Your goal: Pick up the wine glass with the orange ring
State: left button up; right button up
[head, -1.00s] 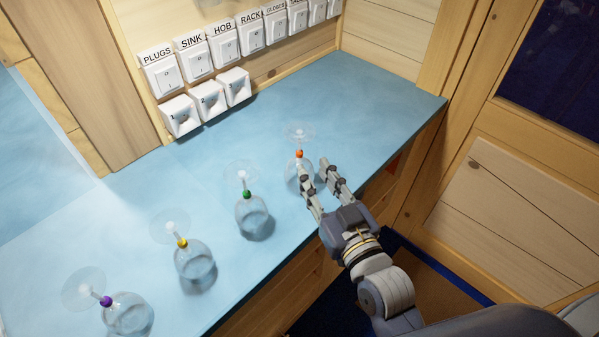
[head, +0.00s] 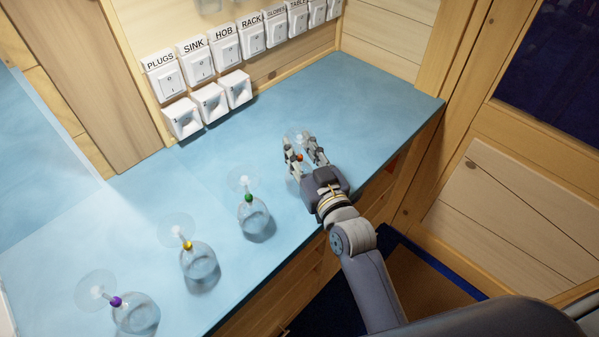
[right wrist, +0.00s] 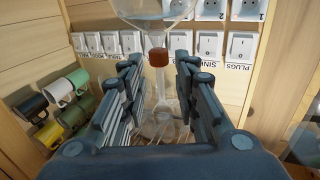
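The wine glass with the orange ring (head: 297,135) stands upside down on the blue counter, foot up, partly hidden by my right gripper (head: 304,151). Its orange ring (right wrist: 157,57) shows clearly in the right wrist view, between the fingertips of my right gripper (right wrist: 158,62). The fingers are open, one on each side of the stem, with a visible gap on both sides. The wrist picture is upside down, with the clear bowl (right wrist: 155,10) at its top edge. My left gripper is not in view.
Upturned glasses with a green ring (head: 249,198), yellow ring (head: 187,245) and purple ring (head: 115,301) stand along the blue counter (head: 365,100). Labelled switches (head: 224,47) and sockets (head: 209,103) line the back wall. Several mugs (right wrist: 57,91) show in the wrist view. The counter's right end is clear.

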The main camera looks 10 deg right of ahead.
aim_at(300, 137)
jog(key=shift+a, duration=0.1)
jog(key=shift+c, duration=0.3)
grip_shut()
jog(key=shift+r, duration=0.1)
jog(key=shift+r, duration=0.55)
notch_tip(300, 137, up, 2)
jog(key=shift+r+b, duration=0.25)
jog(key=shift+b, duration=0.2)
jog(key=s+d, duration=0.3)
jog(key=s, duration=0.4)
jog(key=s+d+r, duration=0.1)
jog(key=s+d, duration=0.3)
jog(key=s, duration=0.3)
jog(key=shift+r+b, duration=0.15)
jog(key=shift+b, duration=0.2)
